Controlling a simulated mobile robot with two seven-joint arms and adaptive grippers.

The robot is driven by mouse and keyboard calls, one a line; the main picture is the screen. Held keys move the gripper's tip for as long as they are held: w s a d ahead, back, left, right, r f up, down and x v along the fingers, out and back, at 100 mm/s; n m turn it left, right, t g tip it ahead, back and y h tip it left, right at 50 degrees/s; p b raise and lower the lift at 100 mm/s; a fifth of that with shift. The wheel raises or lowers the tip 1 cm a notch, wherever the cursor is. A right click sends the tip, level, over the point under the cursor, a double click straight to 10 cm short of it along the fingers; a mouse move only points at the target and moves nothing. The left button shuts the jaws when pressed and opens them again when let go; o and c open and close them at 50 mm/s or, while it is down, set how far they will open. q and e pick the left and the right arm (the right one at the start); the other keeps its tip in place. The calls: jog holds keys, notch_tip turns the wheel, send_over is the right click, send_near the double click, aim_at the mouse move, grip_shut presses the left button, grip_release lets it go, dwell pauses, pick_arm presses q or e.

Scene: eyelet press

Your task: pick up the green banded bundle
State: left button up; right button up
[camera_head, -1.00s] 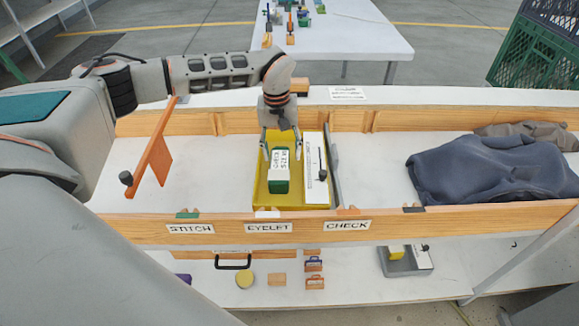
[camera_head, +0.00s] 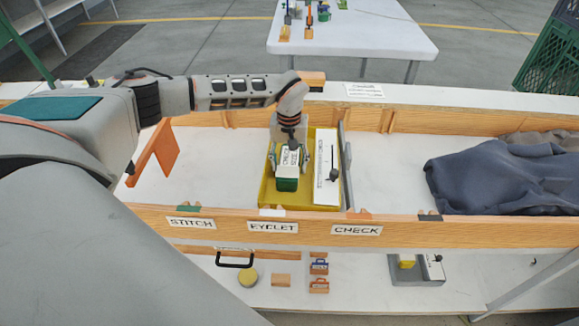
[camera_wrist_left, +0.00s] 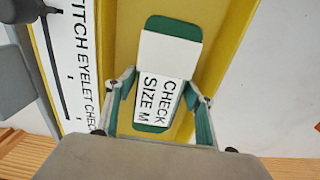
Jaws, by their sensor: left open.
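My left gripper (camera_head: 288,160) is above the bundle, pointing down. In the left wrist view its two fingers (camera_wrist_left: 158,108) stand open, one on each side of the bundle. I cannot tell whether they touch it. My right gripper is not in view.
A white lettered board (camera_head: 327,165) with a dark pointer lies in the tray, right of the bundle. A grey upright strip (camera_head: 347,172) borders it. Dark blue cloth (camera_head: 500,180) lies to the right. The wooden front rail (camera_head: 450,232) runs along the near edge.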

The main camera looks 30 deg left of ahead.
pick_arm(q)
jog(key=c, duration=1.1)
jog(key=shift+r, duration=0.15)
